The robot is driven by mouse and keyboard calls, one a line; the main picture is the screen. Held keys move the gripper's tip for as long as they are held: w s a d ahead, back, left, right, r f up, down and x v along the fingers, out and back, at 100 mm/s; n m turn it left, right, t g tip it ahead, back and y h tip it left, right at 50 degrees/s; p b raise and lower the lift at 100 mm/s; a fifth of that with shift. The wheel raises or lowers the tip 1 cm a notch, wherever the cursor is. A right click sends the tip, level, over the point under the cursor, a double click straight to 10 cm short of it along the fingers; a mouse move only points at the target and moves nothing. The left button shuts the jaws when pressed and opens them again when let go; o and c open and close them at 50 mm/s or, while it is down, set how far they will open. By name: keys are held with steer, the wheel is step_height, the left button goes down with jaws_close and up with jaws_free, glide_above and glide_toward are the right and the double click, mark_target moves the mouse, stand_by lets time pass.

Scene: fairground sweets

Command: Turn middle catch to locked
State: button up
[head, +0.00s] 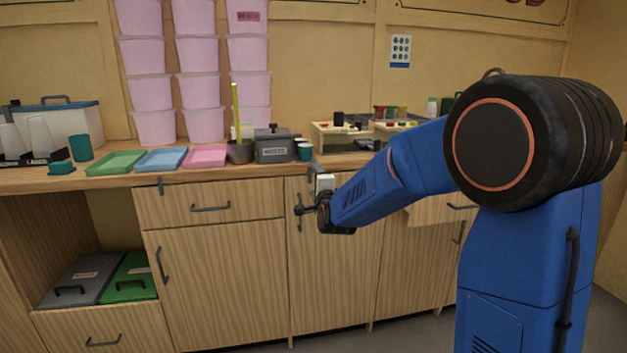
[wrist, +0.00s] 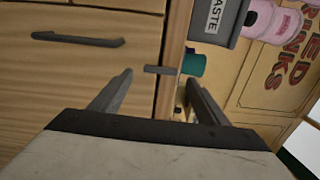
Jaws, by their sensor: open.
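The middle catch is a small dark grey bar (wrist: 158,70) between my fingertips in the wrist view. It lies across the seam between the wooden front and the counter edge, and I cannot tell whether a finger touches it. In the head view the catch (head: 311,172) shows at the counter edge, just above my gripper (head: 309,203). My gripper is open, with one finger on each side of the catch in the wrist view (wrist: 159,78), and holds nothing. Another dark catch (head: 160,186) hangs at the counter edge further left.
A grey waste box (head: 273,147) and a teal cup (head: 305,151) stand on the counter above the catch. Drawer handle (head: 211,208) and door handle (head: 161,264) stick out at left. A drawer (head: 430,214) right of my gripper stands out. Floor shows below the cabinets.

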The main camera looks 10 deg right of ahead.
steer(key=s, duration=1.4)
steer(key=shift+s, duration=0.1)
steer(key=s+d+f+n+g, duration=0.2)
steer(key=s+f+n+g, duration=0.2)
steer(key=s, duration=0.9)
steer(key=s+d+f+n+g, duration=0.3)
steer(key=s+n, duration=0.5)
steer(key=s, duration=0.5)
steer(key=s+d+f+n+g, duration=0.3)
steer(key=s+f+n+g, duration=0.2)
steer(key=s, duration=0.8)
steer(key=shift+n+g, duration=0.6)
